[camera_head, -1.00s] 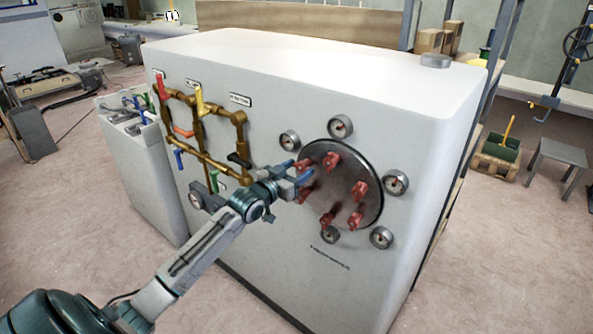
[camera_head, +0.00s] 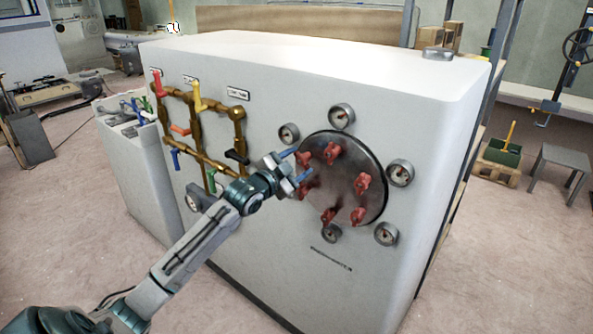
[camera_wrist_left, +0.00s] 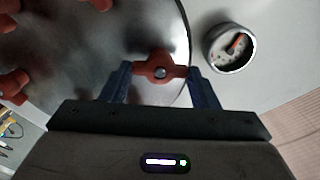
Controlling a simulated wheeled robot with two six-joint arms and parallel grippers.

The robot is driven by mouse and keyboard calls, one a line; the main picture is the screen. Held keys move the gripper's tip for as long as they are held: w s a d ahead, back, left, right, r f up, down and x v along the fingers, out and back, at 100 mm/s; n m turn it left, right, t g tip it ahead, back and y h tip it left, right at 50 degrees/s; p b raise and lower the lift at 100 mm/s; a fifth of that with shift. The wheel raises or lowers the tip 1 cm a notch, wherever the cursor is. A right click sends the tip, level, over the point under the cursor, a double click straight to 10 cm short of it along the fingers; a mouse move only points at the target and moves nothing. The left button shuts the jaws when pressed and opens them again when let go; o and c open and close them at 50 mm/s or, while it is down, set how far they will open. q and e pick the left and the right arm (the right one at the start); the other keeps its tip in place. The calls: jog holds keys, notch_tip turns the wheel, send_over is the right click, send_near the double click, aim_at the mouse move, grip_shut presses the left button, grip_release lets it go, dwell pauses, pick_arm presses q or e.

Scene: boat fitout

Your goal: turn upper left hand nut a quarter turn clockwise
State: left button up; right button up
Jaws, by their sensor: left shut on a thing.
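A dark round hatch cover (camera_head: 345,190) sits on the front of the white cabinet, with several red wing nuts around its rim. My left gripper (camera_head: 305,160) is at the upper left nut (camera_head: 304,158), one blue finger above it and one below. In the left wrist view, this red nut (camera_wrist_left: 160,70) lies between the blue fingers of the gripper (camera_wrist_left: 160,78), its two wings pointing at them. The gripper is shut on the nut. My right gripper is not in view.
Round gauges surround the cover; one (camera_head: 289,134) is close to my gripper, and it shows a gauge in the wrist view (camera_wrist_left: 229,48). Brass pipes with coloured valve handles (camera_head: 197,92) are left of my arm.

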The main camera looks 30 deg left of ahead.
pick_arm(q)
jog(key=shift+f+m+b, duration=0.15)
jog(key=shift+m+b, duration=0.25)
jog(key=shift+m, duration=0.6)
jog(key=m+b, duration=0.1)
jog(key=m, duration=0.1)
jog(key=shift+m, duration=0.3)
jog(key=m+b, duration=0.1)
jog(key=m, duration=0.2)
jog(key=shift+m, duration=0.6)
jog(key=o, duration=1)
jog(key=shift+d, duration=0.1)
jog(key=shift+s, duration=0.1)
